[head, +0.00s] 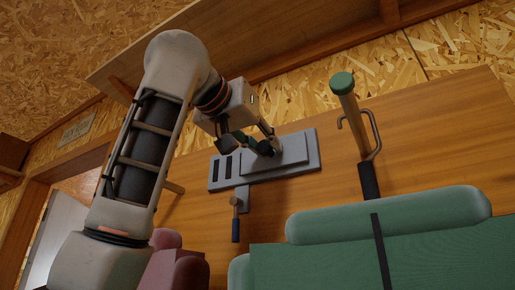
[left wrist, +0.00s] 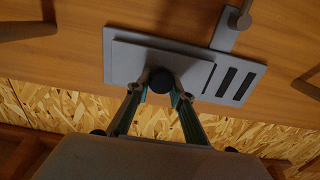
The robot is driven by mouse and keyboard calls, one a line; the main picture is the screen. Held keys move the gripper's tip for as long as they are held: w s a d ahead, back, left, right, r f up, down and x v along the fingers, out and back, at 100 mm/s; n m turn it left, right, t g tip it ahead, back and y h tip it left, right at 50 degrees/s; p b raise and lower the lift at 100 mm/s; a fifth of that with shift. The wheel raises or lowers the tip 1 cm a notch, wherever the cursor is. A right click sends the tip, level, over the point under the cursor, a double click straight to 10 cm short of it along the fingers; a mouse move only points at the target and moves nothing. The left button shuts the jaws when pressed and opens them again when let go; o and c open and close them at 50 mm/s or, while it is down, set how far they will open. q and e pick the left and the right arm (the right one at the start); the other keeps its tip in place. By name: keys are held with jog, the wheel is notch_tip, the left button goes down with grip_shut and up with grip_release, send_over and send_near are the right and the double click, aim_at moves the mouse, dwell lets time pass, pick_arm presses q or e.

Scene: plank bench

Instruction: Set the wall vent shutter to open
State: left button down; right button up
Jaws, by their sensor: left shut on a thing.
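The wall vent (head: 305,172) is a grey plate on the wooden wall in the middle of the head view; it also shows in the left wrist view (left wrist: 118,37). Its lighter grey sliding shutter plate (head: 293,150) covers much of it and carries a dark round knob (left wrist: 161,81). Two dark slots (left wrist: 236,84) are uncovered beside the shutter plate. My left gripper (head: 264,146) is at the plate, its fingers shut on the knob from both sides, as the left wrist view (left wrist: 161,90) shows. The gripper hides part of the knob in the head view. My right gripper is not in view.
Green cushions (head: 390,216) fill the lower right. A wooden shelf (head: 260,40) runs above.

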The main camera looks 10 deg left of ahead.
pick_arm(q)
jog(key=shift+s+d, duration=0.1)
jog(key=shift+d, duration=0.05)
jog(key=c, duration=1.8)
grip_release()
jog(key=shift+d, duration=0.2)
jog(key=shift+a, duration=0.15)
jog(key=shift+s+a, duration=0.1)
jog(key=shift+s, duration=0.05)
jog(key=v, duration=1.1)
jog(key=shift+s, duration=0.4)
